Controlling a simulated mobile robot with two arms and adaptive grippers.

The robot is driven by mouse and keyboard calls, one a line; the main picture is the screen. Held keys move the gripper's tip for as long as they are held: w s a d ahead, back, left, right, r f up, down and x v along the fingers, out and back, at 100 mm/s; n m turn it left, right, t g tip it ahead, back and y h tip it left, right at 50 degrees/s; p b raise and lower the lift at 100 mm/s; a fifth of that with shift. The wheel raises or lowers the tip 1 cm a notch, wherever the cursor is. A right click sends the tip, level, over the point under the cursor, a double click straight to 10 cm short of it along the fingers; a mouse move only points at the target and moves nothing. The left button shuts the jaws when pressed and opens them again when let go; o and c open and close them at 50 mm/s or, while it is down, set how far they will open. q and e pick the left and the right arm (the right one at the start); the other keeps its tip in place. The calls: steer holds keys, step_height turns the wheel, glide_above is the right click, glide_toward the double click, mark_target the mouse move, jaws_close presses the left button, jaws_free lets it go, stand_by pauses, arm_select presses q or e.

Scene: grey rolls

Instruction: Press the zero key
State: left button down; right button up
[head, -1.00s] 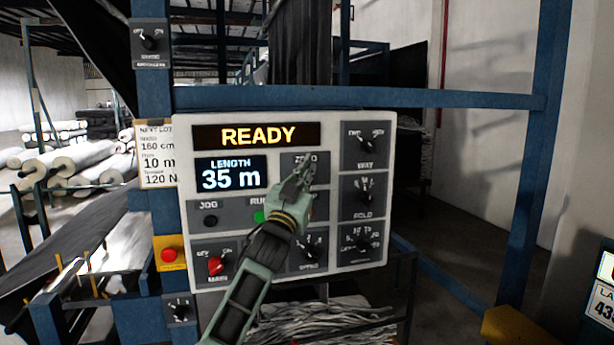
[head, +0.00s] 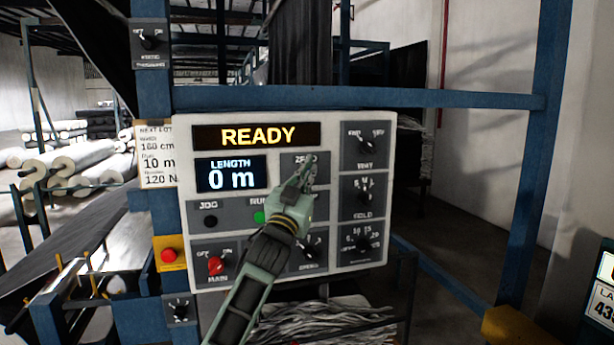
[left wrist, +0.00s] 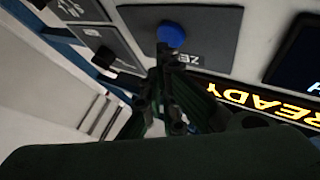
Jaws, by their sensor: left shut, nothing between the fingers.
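The zero key is a round blue button (left wrist: 172,34) on a grey plate, upside down in the left wrist view, with part of its label showing. In the head view, my left gripper and arm cover the key; its grey plate (head: 288,159) shows around the fingers. My left gripper (head: 307,168) is shut and empty. Its fingertips are right at the key; I cannot tell whether they touch it. The length display (head: 231,175) reads 0 m. My right gripper is not in view.
The white control panel (head: 387,130) also carries a READY display (head: 257,136), a red main switch (head: 216,265), a green lamp or button (head: 260,217) and several dark knobs. A red button (head: 169,255) sits left of it. A blue beam (head: 440,98) crosses above.

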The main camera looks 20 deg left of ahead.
arm_select(q)
steer(key=shift+s+d, duration=0.1)
steer(key=shift+s, duration=0.05)
steer(key=s+d, duration=0.1)
steer(key=s, duration=0.1)
steer(key=s+d, duration=0.1)
steer(key=s, duration=0.1)
steer(key=shift+d, duration=0.4)
stand_by(0.7)
